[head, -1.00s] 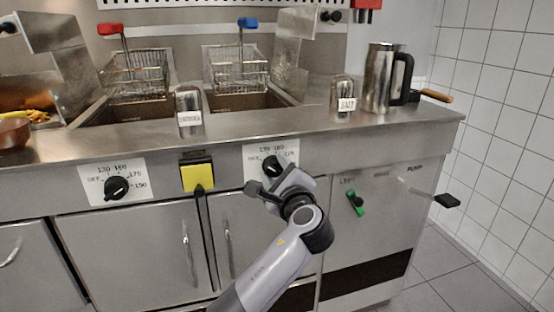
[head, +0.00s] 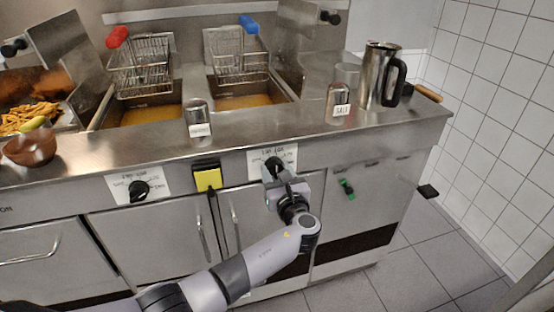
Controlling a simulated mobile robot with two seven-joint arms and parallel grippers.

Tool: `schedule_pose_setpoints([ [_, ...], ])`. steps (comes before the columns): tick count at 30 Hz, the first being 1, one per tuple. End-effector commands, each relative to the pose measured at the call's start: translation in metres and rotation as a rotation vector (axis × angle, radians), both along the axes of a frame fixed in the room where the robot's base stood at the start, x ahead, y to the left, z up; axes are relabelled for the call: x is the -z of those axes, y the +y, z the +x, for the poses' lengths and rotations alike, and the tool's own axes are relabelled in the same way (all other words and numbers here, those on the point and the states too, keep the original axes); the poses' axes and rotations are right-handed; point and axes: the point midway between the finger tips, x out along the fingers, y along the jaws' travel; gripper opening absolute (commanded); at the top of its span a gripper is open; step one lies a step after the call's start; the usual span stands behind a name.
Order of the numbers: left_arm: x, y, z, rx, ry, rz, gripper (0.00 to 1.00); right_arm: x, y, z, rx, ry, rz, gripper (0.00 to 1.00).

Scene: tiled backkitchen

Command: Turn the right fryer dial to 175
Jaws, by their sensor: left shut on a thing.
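The right fryer dial (head: 273,164) is a black knob on a white scale plate (head: 290,152) on the fryer front. My left gripper (head: 274,175) is at this dial from below and is shut on it. Its fingers hide the lower part of the plate, and the dial's exact setting cannot be read. The left fryer dial (head: 139,190) sits on its own white plate, untouched. My right gripper is not in view.
A green lever (head: 347,188) is to the right. Shakers (head: 338,104) and a steel jug (head: 379,76) stand on the counter. Baskets with red (head: 117,37) and blue (head: 249,24) handles hang over the oil.

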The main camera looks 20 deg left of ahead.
Motion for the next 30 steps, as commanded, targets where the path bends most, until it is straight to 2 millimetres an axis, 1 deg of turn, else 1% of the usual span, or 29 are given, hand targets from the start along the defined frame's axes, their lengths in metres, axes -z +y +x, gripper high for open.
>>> schedule_pose_setpoints([
  [1,-0.004,0.0,-0.001,-0.001,0.03,0.041,0.18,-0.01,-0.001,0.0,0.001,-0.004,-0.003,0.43],
  [2,-0.004,0.0,-0.001,-0.001,0.045,0.064,0.18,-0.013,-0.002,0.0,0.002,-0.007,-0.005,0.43],
  [10,-0.003,0.001,-0.001,-0.001,0.189,0.277,0.18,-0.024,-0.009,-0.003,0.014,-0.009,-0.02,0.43],
  [21,-0.002,0.001,-0.001,-0.001,0.382,0.563,0.18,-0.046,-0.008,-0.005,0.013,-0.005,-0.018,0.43],
  [30,-0.001,0.002,-0.001,-0.002,0.508,0.747,0.18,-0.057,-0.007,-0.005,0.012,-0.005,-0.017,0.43],
])
